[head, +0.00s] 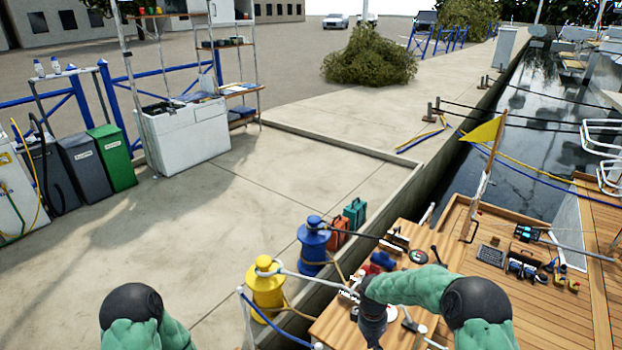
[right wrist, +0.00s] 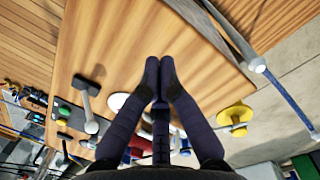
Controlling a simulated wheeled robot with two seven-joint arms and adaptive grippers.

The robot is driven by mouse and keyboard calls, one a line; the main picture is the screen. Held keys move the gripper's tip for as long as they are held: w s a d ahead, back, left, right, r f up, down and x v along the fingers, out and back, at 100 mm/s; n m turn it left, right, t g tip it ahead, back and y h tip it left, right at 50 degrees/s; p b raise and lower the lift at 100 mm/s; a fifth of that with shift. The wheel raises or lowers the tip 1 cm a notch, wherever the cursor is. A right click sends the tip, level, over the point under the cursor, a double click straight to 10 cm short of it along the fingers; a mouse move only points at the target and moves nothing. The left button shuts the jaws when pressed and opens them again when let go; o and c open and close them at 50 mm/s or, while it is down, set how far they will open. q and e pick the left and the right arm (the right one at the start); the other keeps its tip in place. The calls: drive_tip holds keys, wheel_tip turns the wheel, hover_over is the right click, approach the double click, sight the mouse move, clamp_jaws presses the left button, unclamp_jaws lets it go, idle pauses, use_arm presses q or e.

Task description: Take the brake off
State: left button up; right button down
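No part marked as a brake can be made out for certain. A lever with a grey head (right wrist: 88,90) stands on the wooden deck table (right wrist: 135,35) in the right wrist view, left of the fingers. My right gripper (head: 373,332) is low over the table in the head view. In the right wrist view its fingers (right wrist: 160,68) are nearly together at the tips, with no lever between the tips. A dark blue part (right wrist: 160,112) shows between the fingers further back; whether they touch it is unclear. My left gripper is out of view.
A yellow bollard (head: 266,290) and a blue bollard (head: 312,250) stand left of the table on the quay. Ropes and rails (head: 250,320) run close by.

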drive_tip(key=s+a+f+m+y, duration=0.2)
drive_tip(key=s+a+f, duration=0.25)
drive_tip(key=s, duration=0.25)
drive_tip(key=s+a+f+m+y, duration=0.2)
drive_tip(key=s+a+f, duration=0.1)
drive_tip(key=s+f, duration=0.3)
drive_tip(key=s+m+t+y, duration=0.1)
drive_tip(key=s+m, duration=0.3)
drive_tip(key=s, duration=0.9)
drive_tip(key=shift+s+a+f+m, duration=0.15)
drive_tip(key=shift+a+f+m, duration=0.15)
drive_tip(key=shift+a+m, duration=0.15)
